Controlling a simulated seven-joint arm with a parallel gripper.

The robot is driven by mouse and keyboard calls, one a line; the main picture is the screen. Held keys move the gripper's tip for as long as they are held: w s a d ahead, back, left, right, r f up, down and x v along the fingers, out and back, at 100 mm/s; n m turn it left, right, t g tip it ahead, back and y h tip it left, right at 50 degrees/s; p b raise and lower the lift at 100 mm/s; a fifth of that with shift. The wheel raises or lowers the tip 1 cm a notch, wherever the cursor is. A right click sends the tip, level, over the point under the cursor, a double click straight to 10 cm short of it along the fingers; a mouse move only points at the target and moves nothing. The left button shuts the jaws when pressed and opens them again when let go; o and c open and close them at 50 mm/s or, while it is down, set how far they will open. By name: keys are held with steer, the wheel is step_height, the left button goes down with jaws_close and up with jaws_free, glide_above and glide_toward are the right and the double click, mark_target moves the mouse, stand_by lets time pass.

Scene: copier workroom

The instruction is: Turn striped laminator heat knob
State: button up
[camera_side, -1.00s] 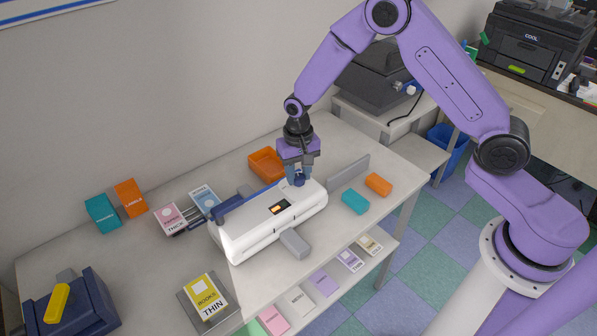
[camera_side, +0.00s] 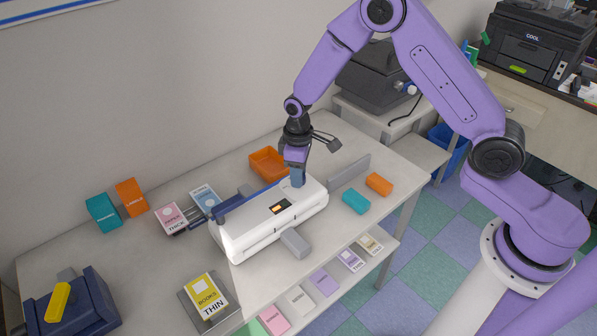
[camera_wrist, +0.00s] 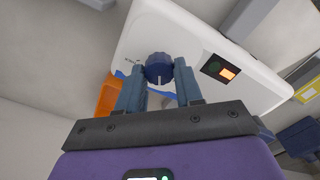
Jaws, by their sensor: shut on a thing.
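The white laminator (camera_side: 275,229) stands on the table, with a small lit orange display (camera_side: 280,207) on its top. In the wrist view its dark blue round heat knob (camera_wrist: 159,68) shows a pale pointer line on its face. My gripper (camera_wrist: 160,76) is shut on the knob, one blue-grey finger on each side of it. In the side view my gripper (camera_side: 297,180) points down at the laminator's right end, and its fingers hide the knob. No stripes can be made out on the knob beyond the pale line. The display also shows in the wrist view (camera_wrist: 220,70).
An orange tray (camera_side: 268,163) sits behind the laminator. A grey upright plate (camera_side: 349,173), a teal block (camera_side: 355,201) and an orange block (camera_side: 379,184) lie to its right. A books card (camera_side: 209,296) lies at the front, and a blue device with a yellow handle (camera_side: 57,302) at left.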

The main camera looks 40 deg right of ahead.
steer(key=n, duration=0.6)
steer(key=shift+n, duration=0.4)
stand_by(0.3)
steer(key=o, duration=1)
steer(key=shift+o, duration=0.2)
steer(key=shift+r, duration=0.1)
step_height(320, 180, up, 17)
steer(key=shift+r, duration=0.15)
steer(key=shift+s+a, duration=0.1)
steer(key=shift+s, duration=0.05)
